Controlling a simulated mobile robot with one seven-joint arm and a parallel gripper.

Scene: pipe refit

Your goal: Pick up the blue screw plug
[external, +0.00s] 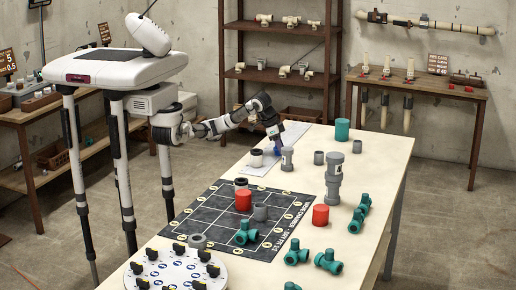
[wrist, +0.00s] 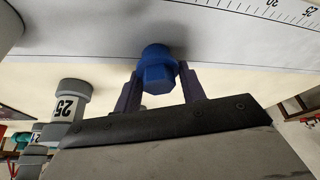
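The blue screw plug (wrist: 158,62) is between the two fingertips of my gripper (wrist: 162,80) in the wrist view. The fingers lie against both sides of its hexagonal head, and the wider round part lies beyond them. In the external view my gripper (external: 276,143) points down over the far part of the table, with a little of the blue plug (external: 277,153) showing below it. The frames do not clearly show whether the plug touches the surface below.
A white marked sheet (external: 253,168) lies on the table below. Grey, red and green parts stand nearer on the table, around a dark printed mat (external: 207,213).

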